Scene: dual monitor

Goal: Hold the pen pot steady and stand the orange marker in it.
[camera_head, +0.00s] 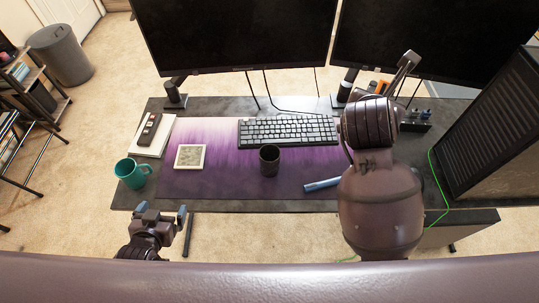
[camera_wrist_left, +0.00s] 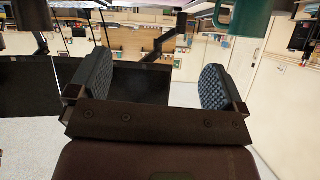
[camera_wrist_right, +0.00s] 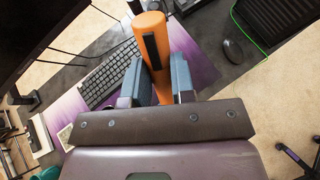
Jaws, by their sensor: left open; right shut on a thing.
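The pen pot, a dark round cup (camera_head: 269,160), stands upright on the purple mat in the head view, in front of the keyboard. My left gripper (camera_head: 160,213) is low at the left by the desk's front edge, apart from the pot. In the left wrist view its two padded fingers (camera_wrist_left: 155,86) are spread with nothing between them. My right gripper (camera_wrist_right: 160,80) is shut on the orange marker (camera_wrist_right: 150,35), which sticks up between its fingers. My right arm is raised over the right side of the desk and hides part of it.
A teal mug (camera_head: 132,172), a coaster (camera_head: 190,157) and a white book (camera_head: 154,137) with a dark remote (camera_head: 150,125) lie at the left. A blue marker (camera_head: 322,184) lies right of the pot. The keyboard (camera_head: 288,130) and monitors stand behind. The mat around the pot is mostly clear.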

